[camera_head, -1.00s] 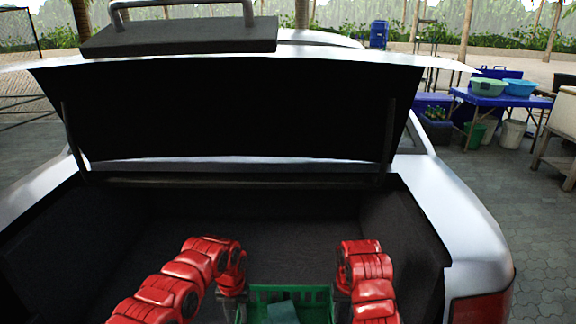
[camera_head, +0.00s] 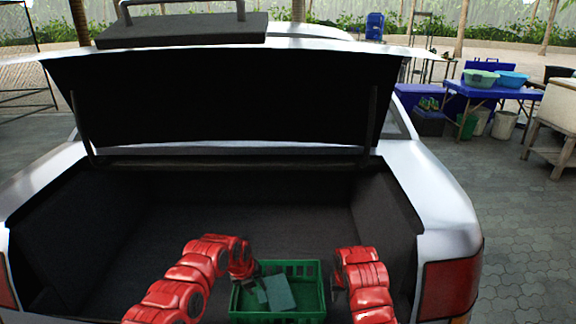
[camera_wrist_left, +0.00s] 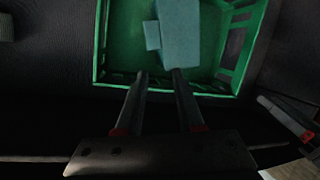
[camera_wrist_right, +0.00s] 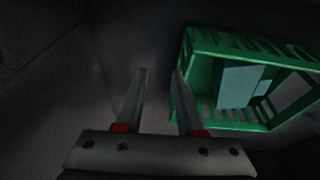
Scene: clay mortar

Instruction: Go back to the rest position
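A green crate (camera_head: 322,290) stands on the floor of the open car trunk (camera_head: 170,235). A pale blue-grey block (camera_head: 279,293) with a smaller piece beside it lies in the crate. The block also shows in the left wrist view (camera_wrist_left: 180,35) and the right wrist view (camera_wrist_right: 237,86). My left gripper (camera_wrist_left: 159,74) is open and empty over the crate's near rim, close to the block. My right gripper (camera_wrist_right: 161,72) is open and empty beside the crate's side wall. In the head view, both grippers are small and partly hidden by my red arms.
The raised trunk lid (camera_head: 225,110) hangs over the far part of the trunk. Trunk side walls enclose the space. A blue table (camera_head: 490,92) with basins stands beyond the car at the right.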

